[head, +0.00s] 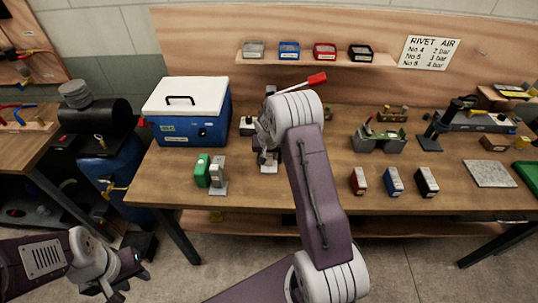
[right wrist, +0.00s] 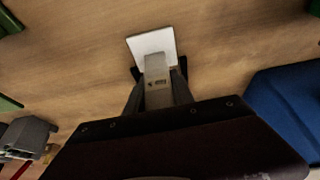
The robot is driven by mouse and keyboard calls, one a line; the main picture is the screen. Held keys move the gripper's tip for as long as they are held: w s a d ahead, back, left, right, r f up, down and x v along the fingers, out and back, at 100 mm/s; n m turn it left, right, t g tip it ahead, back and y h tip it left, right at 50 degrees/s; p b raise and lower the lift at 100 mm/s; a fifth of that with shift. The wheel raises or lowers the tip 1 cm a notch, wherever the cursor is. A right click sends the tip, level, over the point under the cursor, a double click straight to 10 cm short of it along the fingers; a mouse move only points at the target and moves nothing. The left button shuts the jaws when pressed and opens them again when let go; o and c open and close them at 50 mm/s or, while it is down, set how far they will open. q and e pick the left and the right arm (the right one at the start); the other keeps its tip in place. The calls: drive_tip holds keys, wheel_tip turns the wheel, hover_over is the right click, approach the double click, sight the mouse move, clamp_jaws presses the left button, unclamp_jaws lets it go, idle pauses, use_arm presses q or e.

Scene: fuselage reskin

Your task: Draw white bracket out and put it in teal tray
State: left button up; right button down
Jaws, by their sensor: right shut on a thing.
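My right gripper (head: 267,158) is over the middle of the bench, left of centre in the head view. In the right wrist view, its two dark fingers are shut on the upright of the white bracket (right wrist: 153,44), which has a pale square base plate. The fingers hide part of the upright. I cannot tell whether the plate touches the wood. My left gripper (head: 118,281) hangs low at the left, away from the bench, and its jaw gap is unclear. A green tray (head: 528,173) is cut off at the bench's right edge; no tray is clearly teal.
A blue cooler (head: 190,131) stands at the bench's back left. A green block (head: 203,171) and a grey upright piece (head: 216,176) stand near the front. Red, blue and black blocks (head: 393,182) stand right of my arm. A grey slab (head: 489,173) lies further right.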

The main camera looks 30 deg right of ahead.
drive_tip(key=shift+w, duration=0.1)
drive_tip(key=c, duration=1)
unclamp_jaws()
drive_tip(key=shift+w+d+f, duration=0.15)
drive_tip(key=shift+r, duration=0.2)
drive_tip(key=b+v, duration=0.1)
drive_tip(key=v, duration=0.8)
